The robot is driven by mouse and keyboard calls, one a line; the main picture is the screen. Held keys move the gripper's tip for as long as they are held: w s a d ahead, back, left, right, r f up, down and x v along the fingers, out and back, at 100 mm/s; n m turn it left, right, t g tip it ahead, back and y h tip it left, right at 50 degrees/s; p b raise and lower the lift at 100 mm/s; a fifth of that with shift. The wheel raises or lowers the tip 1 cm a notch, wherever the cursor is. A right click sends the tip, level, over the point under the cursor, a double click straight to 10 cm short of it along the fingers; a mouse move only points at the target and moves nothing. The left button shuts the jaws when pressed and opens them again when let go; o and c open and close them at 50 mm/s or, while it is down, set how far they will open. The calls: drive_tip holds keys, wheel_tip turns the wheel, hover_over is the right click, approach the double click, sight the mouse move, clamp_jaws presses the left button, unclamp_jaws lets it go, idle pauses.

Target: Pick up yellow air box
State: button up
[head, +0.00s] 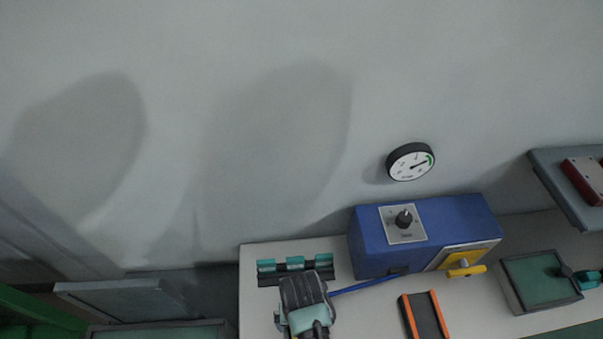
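No separate box that is yellow all over shows in the head view. The only yellow thing is a small yellow part (465,267) with a knob-like handle, on the front right of a blue box (450,219). The blue box stands on the pale worktop against the wall and has a dark dial on a light plate.
A blue cord (365,285) lies in front. An orange-edged black holder (424,316) and a green-topped tray (540,280) sit to the right. A round gauge (411,161) hangs above. A shelf (570,187) juts out at right.

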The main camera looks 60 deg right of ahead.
clamp_jaws()
idle(0.5)
drive_tip(key=shift+r, duration=0.1)
